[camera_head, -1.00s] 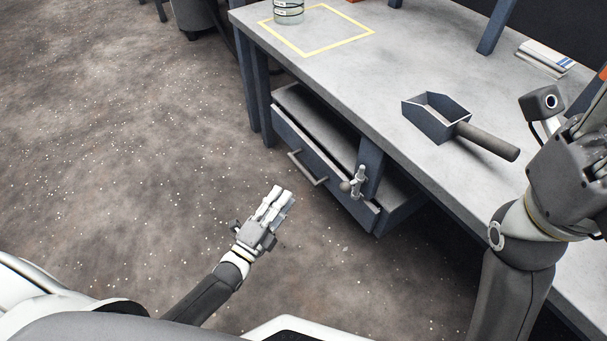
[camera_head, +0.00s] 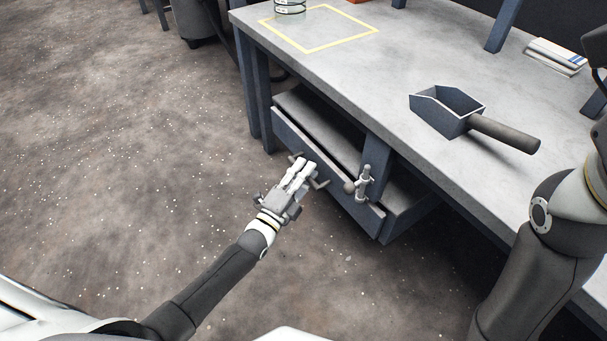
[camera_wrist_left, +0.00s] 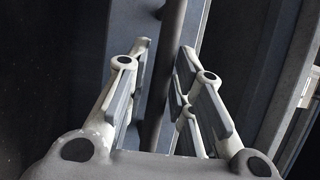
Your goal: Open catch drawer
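The catch drawer (camera_head: 345,189) is a dark blue-grey box under the table, with a long front panel facing the floor area. Its grey bar handle (camera_head: 321,184) is partly hidden behind my left gripper (camera_head: 302,172), whose fingers are at the handle in the head view. In the left wrist view my left gripper (camera_wrist_left: 162,75) has its fingers apart. The handle bar (camera_wrist_left: 168,70) runs lengthwise in the gap between them; I cannot tell whether they touch it. My right arm comes in at the right edge, and its fingers are outside the picture.
A metal clamp-like fitting (camera_head: 361,183) sits right of the handle by a table post. The speckled floor (camera_head: 130,150) left of the drawer is clear.

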